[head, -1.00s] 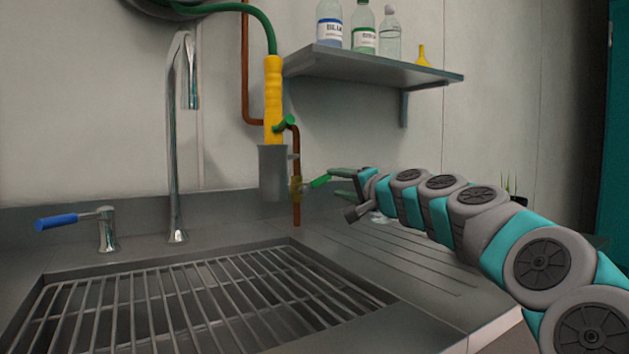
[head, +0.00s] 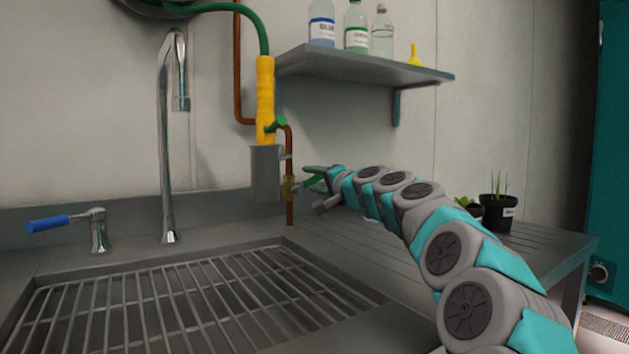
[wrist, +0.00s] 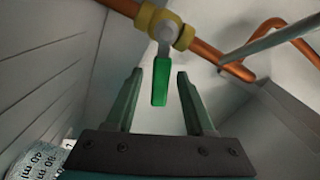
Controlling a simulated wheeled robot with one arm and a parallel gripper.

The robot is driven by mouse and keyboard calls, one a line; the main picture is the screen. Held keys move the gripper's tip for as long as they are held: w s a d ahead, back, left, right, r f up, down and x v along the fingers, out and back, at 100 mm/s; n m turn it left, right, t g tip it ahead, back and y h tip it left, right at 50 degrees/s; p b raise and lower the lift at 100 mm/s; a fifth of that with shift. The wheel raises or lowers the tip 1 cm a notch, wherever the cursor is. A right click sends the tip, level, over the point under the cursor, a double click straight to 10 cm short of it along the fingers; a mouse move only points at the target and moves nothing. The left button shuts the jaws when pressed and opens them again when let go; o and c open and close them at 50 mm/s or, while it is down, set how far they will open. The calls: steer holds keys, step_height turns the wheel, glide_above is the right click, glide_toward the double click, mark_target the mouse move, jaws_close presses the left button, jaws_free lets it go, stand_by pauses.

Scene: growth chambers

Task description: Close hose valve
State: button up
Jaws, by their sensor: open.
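The hose valve is a brass body (head: 289,188) on a copper pipe, with a green lever handle (head: 312,181) that sticks out to the right in the head view. In the wrist view the brass body (wrist: 165,27) is at the top and the green lever (wrist: 161,82) points down toward my gripper. My gripper (wrist: 160,85) is open, with the lever's end between its two green fingers and a gap on each side. In the head view my gripper (head: 308,181) reaches the lever from the right, and its fingers partly overlap the lever's end.
A grey holder (head: 265,174) with a yellow spray handle (head: 265,95) is just left of the valve. A tall tap (head: 168,140) and a grated sink (head: 190,300) are farther left. A shelf (head: 370,66) with bottles hangs above. Potted plants (head: 497,214) stand at right.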

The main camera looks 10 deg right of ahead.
jaws_close()
stand_by(1.4)
